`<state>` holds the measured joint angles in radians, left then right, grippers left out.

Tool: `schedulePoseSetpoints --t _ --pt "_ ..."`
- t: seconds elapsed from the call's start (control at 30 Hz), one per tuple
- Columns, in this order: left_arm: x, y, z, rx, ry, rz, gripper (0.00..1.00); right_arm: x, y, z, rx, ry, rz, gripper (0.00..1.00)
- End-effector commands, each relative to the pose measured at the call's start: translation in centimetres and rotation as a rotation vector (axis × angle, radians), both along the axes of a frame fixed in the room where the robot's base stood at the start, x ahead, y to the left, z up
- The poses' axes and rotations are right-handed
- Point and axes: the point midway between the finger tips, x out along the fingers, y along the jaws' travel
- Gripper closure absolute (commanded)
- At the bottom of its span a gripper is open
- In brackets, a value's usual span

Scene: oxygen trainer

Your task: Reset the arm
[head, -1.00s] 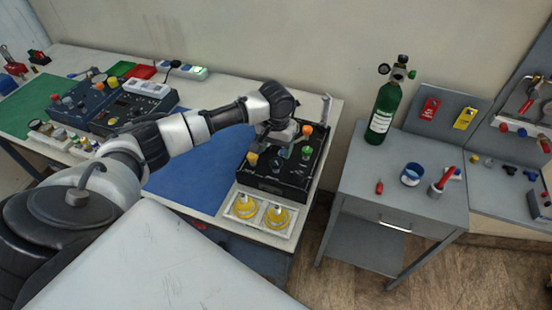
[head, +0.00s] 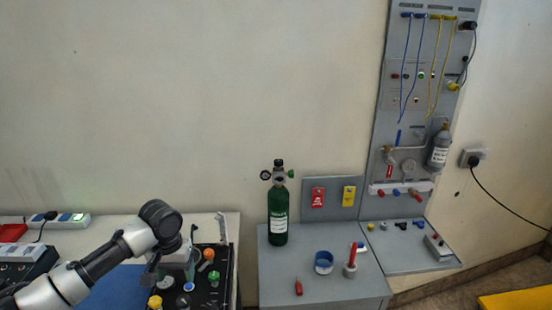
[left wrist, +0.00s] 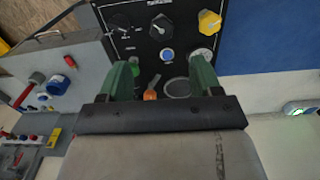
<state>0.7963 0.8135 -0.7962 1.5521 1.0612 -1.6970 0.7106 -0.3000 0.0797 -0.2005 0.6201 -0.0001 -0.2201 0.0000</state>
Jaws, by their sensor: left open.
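My left arm comes in from the lower left in the head view, with its gripper (head: 172,270) pointing down over the black control box (head: 212,297). In the left wrist view the two green fingers of the gripper (left wrist: 163,75) are apart with nothing held between them. The box face (left wrist: 140,40) beyond them carries a yellow knob (left wrist: 209,22), black knobs, a blue button (left wrist: 167,55) and an orange knob (left wrist: 150,95). A green knob (left wrist: 149,78) shows near the left finger. I cannot tell whether the fingers touch the box. My right gripper is not in view.
A wall panel (head: 385,110) with cables rises at the right. A gap separates the table from the bench.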

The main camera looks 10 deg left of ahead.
Motion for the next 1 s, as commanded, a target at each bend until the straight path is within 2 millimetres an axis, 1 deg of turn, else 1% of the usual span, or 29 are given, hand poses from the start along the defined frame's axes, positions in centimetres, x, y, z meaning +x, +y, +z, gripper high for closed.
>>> schedulePoseSetpoints --t 0.07,0.17,0.2,0.27,0.3,0.37,0.4,0.47,0.5,0.6,0.7,0.8,1.0 --pt "-0.8 -1.7 -1.4 -0.009 0.000 -0.052 0.36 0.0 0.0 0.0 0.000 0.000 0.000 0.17" --pt "-2.8 -5.0 -4.0 -0.029 -0.015 -0.166 0.36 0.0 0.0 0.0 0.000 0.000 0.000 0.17" --pt "-4.0 -6.6 -5.1 -0.042 -0.028 -0.220 0.36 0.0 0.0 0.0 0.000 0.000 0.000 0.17" --pt "-5.9 -9.1 -6.6 -0.065 -0.055 -0.297 0.36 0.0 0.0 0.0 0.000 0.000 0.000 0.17" --pt "-7.2 -10.5 -7.4 -0.080 -0.077 -0.343 0.36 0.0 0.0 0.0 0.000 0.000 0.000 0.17" --pt "-9.2 -12.5 -8.3 -0.102 -0.112 -0.398 0.36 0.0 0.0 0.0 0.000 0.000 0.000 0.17" --pt "-10.6 -13.5 -8.7 -0.117 -0.136 -0.427 0.36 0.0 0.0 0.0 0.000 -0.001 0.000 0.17" --pt "-12.6 -14.8 -9.2 -0.133 -0.174 -0.459 0.36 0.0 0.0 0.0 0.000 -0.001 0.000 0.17" --pt "-13.9 -15.4 -9.3 -0.141 -0.198 -0.472 0.36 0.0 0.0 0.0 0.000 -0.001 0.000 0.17" --pt "-17.1 -16.2 -9.4 -0.145 -0.253 -0.482 0.36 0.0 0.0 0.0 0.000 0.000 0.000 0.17" --pt "-19.5 -15.9 -9.1 -0.127 -0.290 -0.471 0.36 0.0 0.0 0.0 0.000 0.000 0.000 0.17" --pt "-21.4 -15.3 -8.8 -0.102 -0.308 -0.454 0.36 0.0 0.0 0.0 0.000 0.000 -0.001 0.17" --pt "-24.5 -13.7 -8.2 -0.042 -0.320 -0.416 0.36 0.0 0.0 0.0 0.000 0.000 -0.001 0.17"
